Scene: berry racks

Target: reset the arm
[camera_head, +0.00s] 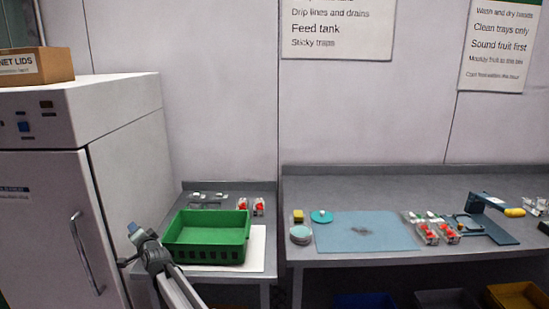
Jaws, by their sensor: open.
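My arm rises from the bottom edge, and my gripper (129,246) is at its upper left end, in front of the grey cabinet and left of the green crate. Its two fingers appear spread apart with nothing between them. The gripper is small in this view, so its fine detail is hard to make out.
The green crate (206,252) stands on a white board (257,249) on the left bench, with small red-filled punnets (258,207) behind it. The right bench holds a blue mat (365,240), punnets (428,234) and a dark blue stand (490,226). A cabinet (45,210) stands left.

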